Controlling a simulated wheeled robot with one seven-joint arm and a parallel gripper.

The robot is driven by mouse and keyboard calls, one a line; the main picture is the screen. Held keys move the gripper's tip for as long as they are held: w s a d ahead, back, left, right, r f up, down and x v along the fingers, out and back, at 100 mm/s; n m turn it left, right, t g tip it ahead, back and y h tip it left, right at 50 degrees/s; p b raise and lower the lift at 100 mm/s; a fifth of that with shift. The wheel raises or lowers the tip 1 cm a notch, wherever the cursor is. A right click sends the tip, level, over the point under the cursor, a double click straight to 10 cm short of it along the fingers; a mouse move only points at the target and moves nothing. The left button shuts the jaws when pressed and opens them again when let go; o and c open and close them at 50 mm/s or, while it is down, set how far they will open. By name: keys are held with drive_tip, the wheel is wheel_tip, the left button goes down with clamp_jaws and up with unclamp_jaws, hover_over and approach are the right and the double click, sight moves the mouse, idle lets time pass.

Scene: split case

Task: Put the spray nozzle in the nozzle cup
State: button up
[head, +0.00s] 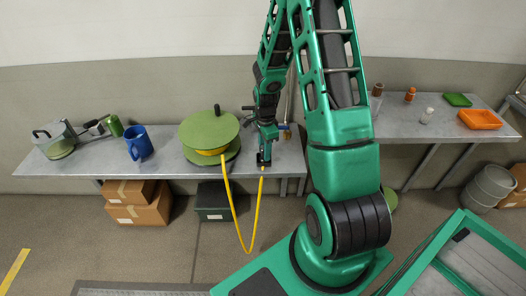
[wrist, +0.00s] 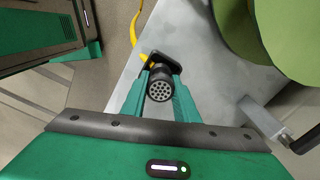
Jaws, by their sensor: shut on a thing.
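The spray nozzle (wrist: 160,90) shows in the wrist view as a black round head with a ring of small holes, facing the camera. My gripper (wrist: 161,92) is shut on it, with a green finger on each side. A yellow hose (head: 240,245) runs from the reel, loops below the table edge and rises to the gripper (head: 264,152). A black square-edged piece (wrist: 166,62) sits right behind the nozzle, at the table's front edge; I cannot tell whether it is the nozzle cup or touches the nozzle.
The green hose reel (head: 208,130) stands left of the gripper on the grey table (head: 170,160). A right-hand table (head: 440,135) holds an orange tray (head: 480,119).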

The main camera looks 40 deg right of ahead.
drive_tip(key=shift+f, duration=0.1)
drive_tip(key=o, duration=1.1)
wheel_tip(320, 180, up, 11)
drive_tip(key=shift+r, duration=0.15)
drive_tip(key=s+r+n, duration=0.7)
drive_tip(key=s+r, duration=0.6)
drive_tip(key=s+a+r+n, duration=0.1)
drive_tip(key=s+r+n, duration=0.1)
drive_tip(key=s, duration=0.5)
drive_tip(key=s+a+r+n, duration=0.2)
drive_tip(key=s+n, duration=0.3)
drive_tip(key=s, duration=0.3)
drive_tip(key=shift+s+a+r, duration=0.2)
drive_tip(key=shift+s+r, duration=0.05)
drive_tip(key=shift+r, duration=0.15)
